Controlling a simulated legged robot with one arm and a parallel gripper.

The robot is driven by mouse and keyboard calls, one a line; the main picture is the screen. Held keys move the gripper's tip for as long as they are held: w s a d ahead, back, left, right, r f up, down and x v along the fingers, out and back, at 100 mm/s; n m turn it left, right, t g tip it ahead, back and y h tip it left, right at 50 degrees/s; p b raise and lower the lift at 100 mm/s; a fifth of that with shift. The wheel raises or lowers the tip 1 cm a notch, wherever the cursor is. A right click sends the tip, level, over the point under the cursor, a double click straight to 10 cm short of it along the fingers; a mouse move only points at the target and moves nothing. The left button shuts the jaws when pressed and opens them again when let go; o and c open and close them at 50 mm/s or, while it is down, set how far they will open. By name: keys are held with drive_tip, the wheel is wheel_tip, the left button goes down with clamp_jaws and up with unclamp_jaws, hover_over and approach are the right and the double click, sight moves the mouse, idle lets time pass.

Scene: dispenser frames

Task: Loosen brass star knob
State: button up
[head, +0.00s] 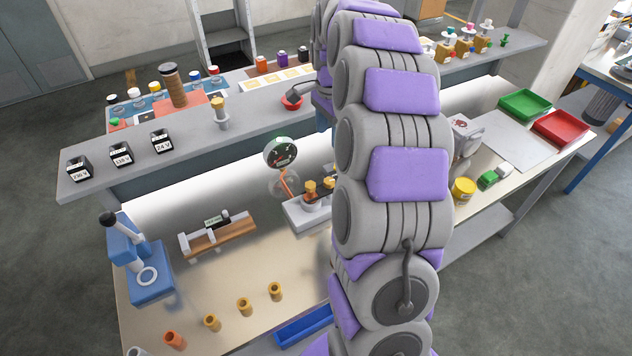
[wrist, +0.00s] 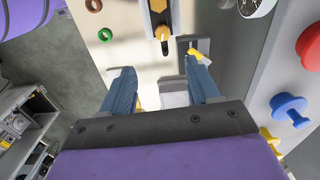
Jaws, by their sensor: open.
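Brass-coloured fittings (head: 310,187) stand on a grey block (head: 304,212) on the bench, beside the round dial gauge (head: 281,153); my arm partly covers the block. Which fitting is the star knob I cannot tell. In the wrist view a brass hexagonal part (wrist: 161,32) sits at the top centre, and a small yellow part (wrist: 195,55) shows beyond the right fingertip. My gripper (wrist: 158,72) is open, with its blue fingers spread and nothing visible held between them. In the head view my arm hides most of the gripper.
A raised shelf (head: 150,178) carries several small blocks and a brass-topped post (head: 219,108). A blue press (head: 140,262) and several upright sleeves (head: 243,306) stand on the left bench. Green (head: 524,104) and red (head: 561,127) trays lie right. Coloured knobs (wrist: 289,107) flank the gripper's right side.

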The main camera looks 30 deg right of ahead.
drive_tip(key=b, duration=0.1)
hover_over(329, 180)
wheel_tip(329, 180, down, 6)
wheel_tip(329, 180, down, 11)
drive_tip(key=b, duration=0.2)
drive_tip(key=shift+b, duration=0.35)
drive_tip(key=shift+d+f, duration=0.3)
drive_tip(key=shift+f, duration=0.15)
drive_tip(key=shift+a, duration=0.15)
drive_tip(key=shift+a+r, duration=0.1)
drive_tip(key=shift+a, duration=0.05)
drive_tip(key=shift+c, duration=0.7)
drive_tip(key=c, duration=0.9)
